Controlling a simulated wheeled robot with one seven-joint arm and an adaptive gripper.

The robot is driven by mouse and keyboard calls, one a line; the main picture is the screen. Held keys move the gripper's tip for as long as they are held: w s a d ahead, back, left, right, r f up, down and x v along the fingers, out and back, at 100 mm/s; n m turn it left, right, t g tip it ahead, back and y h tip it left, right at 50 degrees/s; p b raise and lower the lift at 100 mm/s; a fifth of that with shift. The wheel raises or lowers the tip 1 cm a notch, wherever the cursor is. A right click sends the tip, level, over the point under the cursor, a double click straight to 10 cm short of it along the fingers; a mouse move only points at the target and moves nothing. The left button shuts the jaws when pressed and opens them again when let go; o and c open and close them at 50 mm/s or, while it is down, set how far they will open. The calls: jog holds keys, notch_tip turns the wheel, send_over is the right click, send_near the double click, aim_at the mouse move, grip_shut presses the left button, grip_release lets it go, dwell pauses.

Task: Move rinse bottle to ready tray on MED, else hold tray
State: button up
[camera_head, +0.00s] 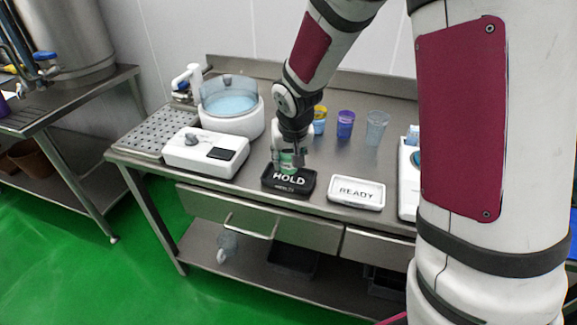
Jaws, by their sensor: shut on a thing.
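My gripper (289,151) points down over the black HOLD tray (268,184) and is shut on a small green item, likely the rinse bottle (288,160). The fingers hide much of the item. It is at the back part of the HOLD tray; I cannot tell whether it touches the tray. The white READY tray (357,204) lies just right of the HOLD tray and looks empty. A white device with a knob and a dark screen (219,154) stands left of the HOLD tray. No setting can be read on it.
A white basin with blue liquid (230,104) stands at the back left beside a perforated drain plate (158,134). A yellow-blue cup (320,120), a purple cup (345,124) and a clear cup (376,127) stand behind the trays. My arm covers the right side.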

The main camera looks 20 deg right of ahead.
aim_at(289, 166)
jog(key=shift+f+b, duration=0.95)
jog(key=shift+f, duration=0.5)
jog(key=shift+f, duration=0.15)
jog(key=o, duration=1.2)
jog(key=d+p+v, duration=0.1)
jog(key=p+v, duration=0.1)
jog(key=v, duration=1)
jog(key=shift+n+g+y, duration=0.4)
jog(key=shift+n+g, duration=0.3)
jog(key=shift+n, duration=0.2)
jog(key=s+r, duration=0.3)
jog(key=s, duration=0.6)
jog(key=s+r, duration=0.3)
jog(key=s, duration=0.6)
jog(key=s+r, duration=0.2)
jog(key=s, duration=0.7)
jog(key=shift+s+r, duration=0.3)
jog(key=shift+r, duration=0.1)
